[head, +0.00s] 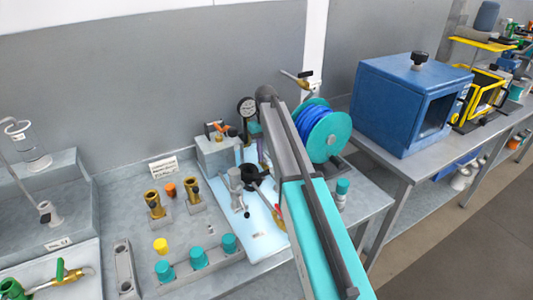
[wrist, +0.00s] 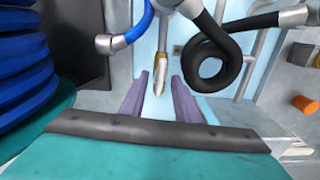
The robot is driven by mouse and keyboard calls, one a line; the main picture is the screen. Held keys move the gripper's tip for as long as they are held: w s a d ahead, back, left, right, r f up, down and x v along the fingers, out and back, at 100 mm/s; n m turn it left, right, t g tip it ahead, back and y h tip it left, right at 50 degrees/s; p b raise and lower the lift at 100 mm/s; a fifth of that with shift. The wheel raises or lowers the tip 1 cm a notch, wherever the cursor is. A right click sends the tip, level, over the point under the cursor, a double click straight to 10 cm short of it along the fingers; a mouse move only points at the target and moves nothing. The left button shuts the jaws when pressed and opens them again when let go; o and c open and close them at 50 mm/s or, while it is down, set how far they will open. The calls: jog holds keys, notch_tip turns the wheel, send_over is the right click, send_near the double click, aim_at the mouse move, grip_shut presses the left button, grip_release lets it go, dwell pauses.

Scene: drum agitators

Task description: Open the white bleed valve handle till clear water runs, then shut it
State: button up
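My gripper (wrist: 160,82) shows in the wrist view with two purple fingers spread apart. A pointed brass-and-pale piece (wrist: 159,76) hangs between the fingers in the picture; I cannot tell its depth, and no contact shows. A grey metal fitting (wrist: 182,7) is above it. A black coiled hose (wrist: 205,68) is just right of the fingers. In the head view my arm hides most of the gripper, beside a grey fitting with a black ring (head: 251,175) on a pale blue board (head: 258,232). I cannot make out a white bleed valve handle for certain, nor any running water.
A pressure gauge (head: 247,107) and a grey block with an orange-handled valve (head: 215,129) stand behind. A teal reel with blue hose (head: 328,134) is right of my arm. Brass fittings (head: 154,203) and teal-capped pieces (head: 197,257) stand left. A blue box (head: 393,103) is farther right.

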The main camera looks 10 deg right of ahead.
aim_at(266, 157)
notch_tip(266, 157, up, 14)
jog(key=p, duration=0.7)
jog(key=shift+f, duration=0.15)
jog(key=shift+s, duration=0.15)
dwell(4.6)
